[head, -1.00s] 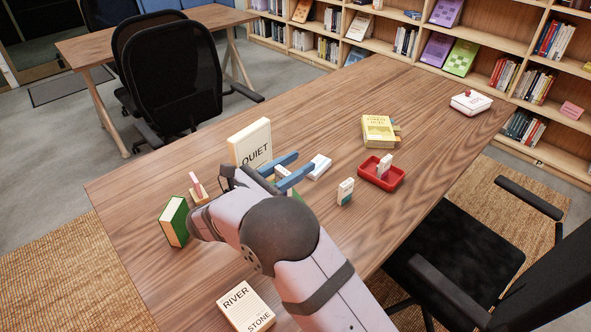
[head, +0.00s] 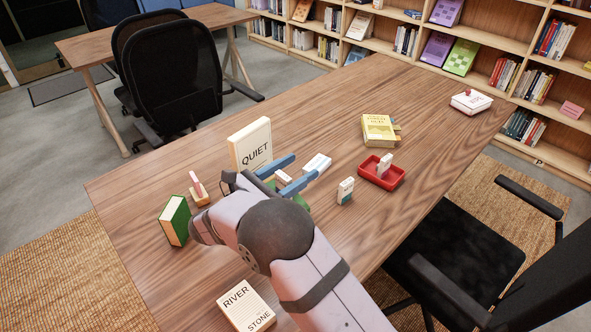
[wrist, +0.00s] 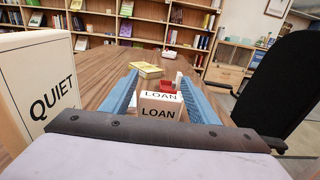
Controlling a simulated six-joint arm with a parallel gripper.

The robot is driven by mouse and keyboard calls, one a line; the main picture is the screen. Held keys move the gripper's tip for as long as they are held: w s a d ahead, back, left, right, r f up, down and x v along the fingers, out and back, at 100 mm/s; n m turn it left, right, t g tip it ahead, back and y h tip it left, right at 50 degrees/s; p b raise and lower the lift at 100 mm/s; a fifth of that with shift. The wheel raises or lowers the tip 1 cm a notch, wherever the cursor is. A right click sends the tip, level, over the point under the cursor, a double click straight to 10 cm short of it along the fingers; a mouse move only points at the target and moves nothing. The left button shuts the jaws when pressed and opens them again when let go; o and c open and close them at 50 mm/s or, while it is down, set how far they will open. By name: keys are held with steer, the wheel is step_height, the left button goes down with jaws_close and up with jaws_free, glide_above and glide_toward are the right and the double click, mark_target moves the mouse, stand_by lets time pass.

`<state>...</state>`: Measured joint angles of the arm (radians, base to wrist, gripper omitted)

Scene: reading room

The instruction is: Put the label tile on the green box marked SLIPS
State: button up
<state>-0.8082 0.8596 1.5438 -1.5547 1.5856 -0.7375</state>
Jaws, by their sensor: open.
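My gripper (head: 305,164) has blue fingers spread apart, low over the middle of the table. A small white piece (head: 284,177) shows between the fingers in the head view. In the wrist view a pale piece marked LOAN (wrist: 159,111) stands between the fingers, with a gap beside it. A second LOAN marking shows just above and behind it; I cannot tell whether it is a separate piece. A green box (head: 302,201) shows only in part below the near finger, its marking hidden. I cannot tell whether the pale piece rests on it.
A QUIET block (head: 250,147) stands close left of my gripper. A white box (head: 317,164), a small upright tile (head: 345,190), a red tray (head: 367,174) and a yellow book (head: 378,128) lie beyond. A green book (head: 174,221) stands at the left.

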steer(key=b+v, duration=0.1)
steer(key=v, duration=1.1)
steer(key=shift+r, duration=0.15)
steer(key=shift+r, duration=0.1)
